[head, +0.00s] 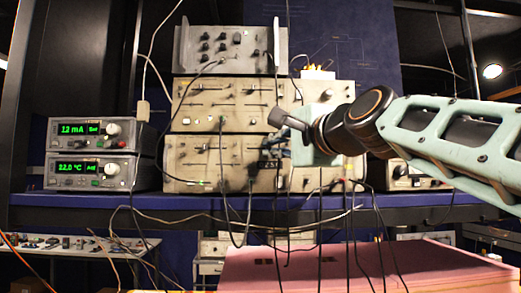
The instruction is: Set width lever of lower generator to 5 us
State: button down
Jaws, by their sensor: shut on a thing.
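The lower generator (190,165) is the beige unit at the bottom of the stack on the blue shelf, with several slide levers and cables on its front. My gripper (263,160) reaches in from the right. Its dark fingers are at the right-middle of the lower generator's front panel, shut on a small part there. That part seems to be a lever but is hidden by the fingers, and I cannot read the scale marks or tell its setting. My gripper and wrist cover part of the panel's right side.
A similar beige generator (190,100) and a grey unit (232,50) are stacked above. Two meters with green displays (88,134) stand at left. Several cables hang from the panels near my gripper. A pink foam block (350,268) lies below the blue shelf (90,200).

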jog(key=c, duration=2.1)
grip_release()
jog(key=shift+s, duration=0.1)
jog(key=v, duration=1.1)
jog(key=shift+s+d, duration=0.1)
jog(key=shift+s, duration=0.3)
jog(key=s+f+n+g+h, duration=0.2)
jog(key=f+n+g, duration=0.15)
jog(key=f, duration=1.05)
jog(key=s+f+n+g+h, duration=0.1)
jog(key=f+n+g+h, duration=0.2)
jog(key=f, duration=1.1)
jog(key=s+d+f+n+g, duration=0.1)
jog(key=s+f+n, duration=0.1)
jog(key=f, duration=0.5)
jog(key=s+d+f+n+g+h, duration=0.1)
jog(key=s+f+n+g, duration=0.1)
jog(key=s+f, duration=0.3)
jog(key=s+d+f+n+g+h, duration=0.1)
jog(key=s+f+n, duration=0.2)
jog(key=f, duration=0.5)
jog(key=shift+s+d+f+g, duration=0.25)
jog(key=shift+s+f, duration=0.15)
jog(key=shift+s, duration=0.15)
